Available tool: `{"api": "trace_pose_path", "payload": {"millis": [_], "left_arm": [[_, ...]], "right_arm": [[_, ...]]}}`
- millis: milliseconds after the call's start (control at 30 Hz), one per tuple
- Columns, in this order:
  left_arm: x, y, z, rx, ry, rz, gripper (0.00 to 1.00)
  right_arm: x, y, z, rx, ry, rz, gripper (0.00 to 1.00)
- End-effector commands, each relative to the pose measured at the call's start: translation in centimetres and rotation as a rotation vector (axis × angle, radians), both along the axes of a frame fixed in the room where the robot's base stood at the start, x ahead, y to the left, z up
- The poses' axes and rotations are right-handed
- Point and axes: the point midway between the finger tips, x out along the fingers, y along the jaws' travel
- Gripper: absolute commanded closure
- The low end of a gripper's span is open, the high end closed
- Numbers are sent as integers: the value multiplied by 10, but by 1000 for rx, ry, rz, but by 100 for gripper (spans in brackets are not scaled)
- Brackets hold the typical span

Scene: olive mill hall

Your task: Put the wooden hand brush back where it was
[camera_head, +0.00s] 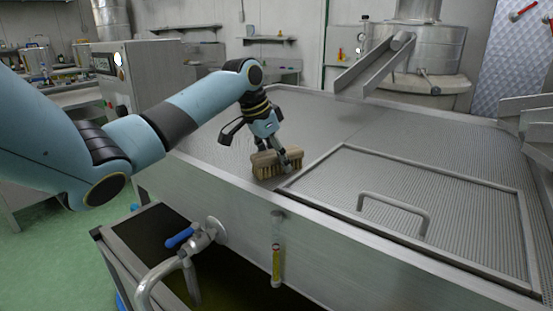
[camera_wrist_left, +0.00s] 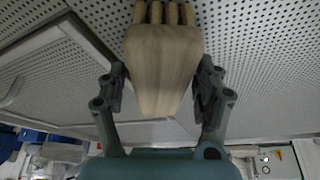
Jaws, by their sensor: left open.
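The wooden hand brush (camera_head: 266,165) is on the perforated metal top (camera_head: 345,122) of the big steel tank, near its front edge and left of the framed lid. Its bristles point down. My left gripper (camera_head: 283,158) is at the brush from above. In the left wrist view the brush's wooden body (camera_wrist_left: 163,68) lies between the two fingers (camera_wrist_left: 160,95), which are open, with a small gap visible at the sides. Whether a finger touches the wood I cannot tell. My right gripper is not in view.
A framed lid with a bar handle (camera_head: 395,213) lies right of the brush. A tap with a blue lever (camera_head: 180,237) and a sight tube (camera_head: 276,262) are on the tank's front. A metal chute (camera_head: 375,63) stands behind. The perforated top beyond the brush is clear.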

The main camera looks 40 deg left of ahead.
Motion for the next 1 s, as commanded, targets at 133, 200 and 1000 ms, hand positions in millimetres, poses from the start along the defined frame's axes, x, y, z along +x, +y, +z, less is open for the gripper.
{"api": "trace_pose_path", "payload": {"millis": [133, 200, 1000], "left_arm": [[-7, 4, 21, 5, -3, -1, 31], [-13, 6, 35, 6, -4, -1, 31], [-42, 12, 111, 0, -1, 0, 31]], "right_arm": [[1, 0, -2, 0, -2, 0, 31], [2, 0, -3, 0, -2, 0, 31], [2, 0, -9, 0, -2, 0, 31]]}}
